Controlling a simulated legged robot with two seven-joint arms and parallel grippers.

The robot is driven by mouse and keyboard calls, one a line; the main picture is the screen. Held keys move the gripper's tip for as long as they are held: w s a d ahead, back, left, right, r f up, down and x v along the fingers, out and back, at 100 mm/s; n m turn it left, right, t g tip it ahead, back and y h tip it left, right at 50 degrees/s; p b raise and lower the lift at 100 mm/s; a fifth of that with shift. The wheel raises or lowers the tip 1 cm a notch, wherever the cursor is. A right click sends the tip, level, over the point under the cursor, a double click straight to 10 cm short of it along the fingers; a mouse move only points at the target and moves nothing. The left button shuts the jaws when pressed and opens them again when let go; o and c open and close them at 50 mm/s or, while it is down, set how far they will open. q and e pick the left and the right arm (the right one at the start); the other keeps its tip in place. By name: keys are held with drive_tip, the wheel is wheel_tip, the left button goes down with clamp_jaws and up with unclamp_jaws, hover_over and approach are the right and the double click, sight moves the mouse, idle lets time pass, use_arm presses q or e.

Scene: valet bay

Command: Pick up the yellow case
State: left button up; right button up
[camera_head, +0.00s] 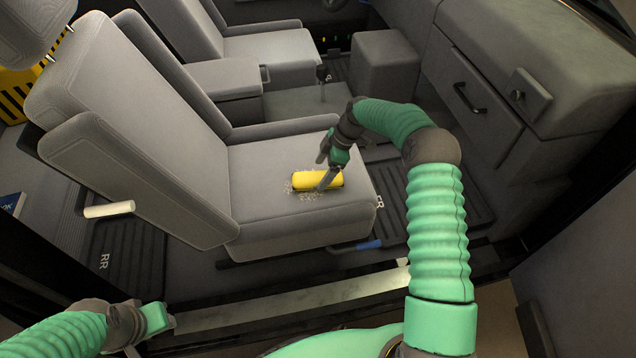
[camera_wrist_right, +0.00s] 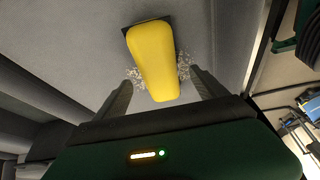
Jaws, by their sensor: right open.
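The yellow case (camera_head: 311,180) lies on the grey seat cushion, with pale crumbs scattered around it. A gap shows between the case and each finger. My left gripper (camera_head: 150,325) is low at the left, away from the seat; its fingers are not clear.
The seat (camera_head: 290,217) has a tall backrest on its left and an armrest behind the case. A white cylinder (camera_head: 109,209) is left of the seat. A yellow crate (camera_head: 14,92) stands at the far left.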

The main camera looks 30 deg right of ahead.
sight(318, 175)
drive_tip(key=b+x, duration=0.1)
drive_tip(key=x, duration=0.3)
drive_tip(key=shift+w+d, duration=0.1)
drive_tip(key=shift+r, duration=0.1)
drive_tip(key=shift+c, duration=0.4)
drive_tip(key=c, duration=1.5)
